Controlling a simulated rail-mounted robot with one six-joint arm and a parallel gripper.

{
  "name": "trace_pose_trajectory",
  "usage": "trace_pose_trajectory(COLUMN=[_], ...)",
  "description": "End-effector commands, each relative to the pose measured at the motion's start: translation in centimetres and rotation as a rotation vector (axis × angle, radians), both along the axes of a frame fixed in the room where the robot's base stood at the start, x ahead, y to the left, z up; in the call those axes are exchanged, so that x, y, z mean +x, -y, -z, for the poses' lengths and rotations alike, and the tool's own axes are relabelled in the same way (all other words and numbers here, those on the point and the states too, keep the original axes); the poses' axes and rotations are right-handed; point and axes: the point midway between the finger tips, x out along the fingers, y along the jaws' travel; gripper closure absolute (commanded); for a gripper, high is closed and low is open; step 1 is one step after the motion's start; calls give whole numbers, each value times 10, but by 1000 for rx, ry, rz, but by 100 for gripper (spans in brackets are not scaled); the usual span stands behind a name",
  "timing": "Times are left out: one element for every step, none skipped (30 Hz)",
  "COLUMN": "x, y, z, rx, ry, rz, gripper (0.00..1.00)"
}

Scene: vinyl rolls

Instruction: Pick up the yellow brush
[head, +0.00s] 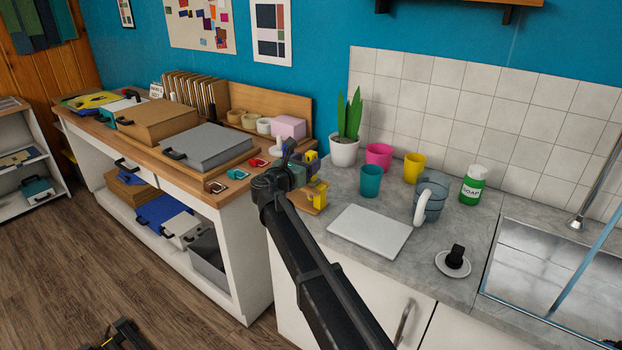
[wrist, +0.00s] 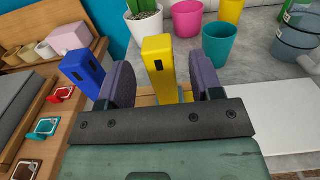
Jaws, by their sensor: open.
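The yellow brush (wrist: 160,62) stands with its block-like handle up in the wrist view, between the two dark fingers of my gripper (wrist: 162,82). The fingers are open, with a gap visible on each side of the handle. A blue brush (wrist: 82,70) stands just outside the left finger. In the head view my gripper (head: 303,172) is over the near left end of the grey counter, with the yellow brush (head: 319,194) showing beside it. My arm and gripper hide part of the brushes there. The lower end of the yellow brush is hidden in the wrist view.
A white board (head: 369,232) lies to the right on the counter. Behind stand a potted plant (head: 344,150), a teal cup (head: 370,181), a pink cup (head: 379,156) and a yellow cup (head: 413,167). A wooden workbench (head: 215,187) with cases adjoins on the left.

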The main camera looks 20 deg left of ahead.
Motion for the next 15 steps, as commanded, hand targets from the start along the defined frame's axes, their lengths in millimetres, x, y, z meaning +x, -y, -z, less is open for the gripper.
trace_pose_trajectory(x=[8, 14, 22, 28, 34, 40, 43, 44, 45, 45, 45, 44, 44, 44, 44], y=[2, 3, 4, 6, 8, 10, 10, 11, 11, 12, 12, 12, 12, 12, 12], z=[-1, -1, -2, -2, -1, -1, -1, -1, -1, -1, -1, -1, -1, -1, -1], rx=[0, 0, 0, 0, 0, 1, 1, 1, 1, 1, 1, 1, 1, 1, 1], ry=[0, 0, 0, 0, 0, 0, 0, 0, 0, 0, 0, 0, 0, 0, 0], rz=[2, 2, 2, 2, 3, 2, 1, 0, 0, 0, 0, 0, 0, 0, 0], gripper=[40, 40, 40, 40, 40, 40, 40, 40, 40, 40, 40, 40, 40, 42, 48])
